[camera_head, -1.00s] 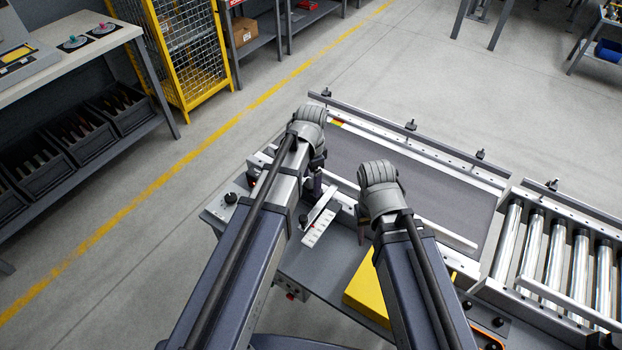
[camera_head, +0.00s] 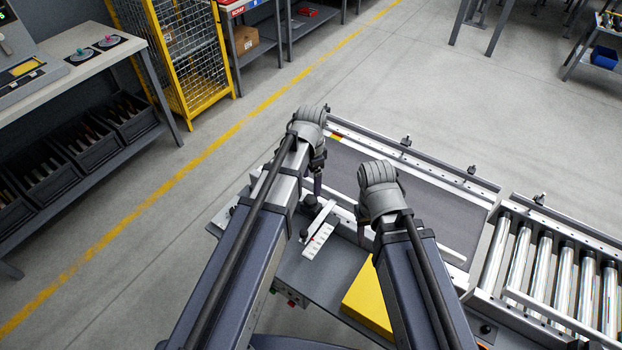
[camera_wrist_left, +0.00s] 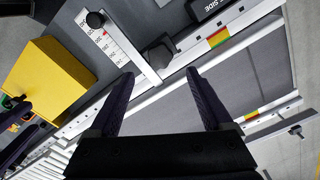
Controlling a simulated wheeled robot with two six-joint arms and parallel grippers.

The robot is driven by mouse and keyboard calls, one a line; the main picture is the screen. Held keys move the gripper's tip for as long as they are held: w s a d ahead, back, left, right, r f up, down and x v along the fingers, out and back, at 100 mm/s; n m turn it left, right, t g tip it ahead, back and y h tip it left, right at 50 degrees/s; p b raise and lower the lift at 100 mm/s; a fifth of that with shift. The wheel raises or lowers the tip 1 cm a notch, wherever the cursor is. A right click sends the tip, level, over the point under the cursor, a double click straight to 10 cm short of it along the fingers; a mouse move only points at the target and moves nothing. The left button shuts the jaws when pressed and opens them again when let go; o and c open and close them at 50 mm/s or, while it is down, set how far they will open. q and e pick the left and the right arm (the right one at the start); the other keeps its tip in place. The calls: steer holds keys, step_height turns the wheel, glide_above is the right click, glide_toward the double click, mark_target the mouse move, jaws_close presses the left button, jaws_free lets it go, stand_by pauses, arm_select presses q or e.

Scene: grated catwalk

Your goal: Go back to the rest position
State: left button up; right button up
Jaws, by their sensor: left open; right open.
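My left gripper (camera_wrist_left: 158,98) shows in the left wrist view with its two dark fingers spread and nothing between them. It hangs above the edge of a conveyor (camera_head: 395,190), apart from it as far as I can tell. In the head view my left arm reaches up from the bottom and its wrist hides most of the gripper. My right arm stands beside it, lower right, with its wrist over the conveyor's near side. My right gripper (camera_head: 362,228) is almost wholly hidden behind that wrist, and I see nothing held.
A yellow block (camera_head: 368,300) and a white scale (camera_head: 318,240) sit on the grey station by the conveyor. Steel rollers (camera_head: 548,270) continue at right. A workbench (camera_head: 85,65) with dark bins and a yellow cage (camera_head: 190,55) stand at left. Open floor lies between.

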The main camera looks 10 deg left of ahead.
arm_select(q)
steer(key=s+d+n, duration=0.3)
steer(key=s, duration=0.4)
steer(key=s+d+n+y, duration=0.1)
steer(key=s+d+n, duration=0.2)
steer(key=s, duration=0.5)
steer(key=shift+n, duration=0.4)
steer(key=shift+d, duration=0.1)
steer(key=shift+c, duration=0.2)
stand_by(0.8)
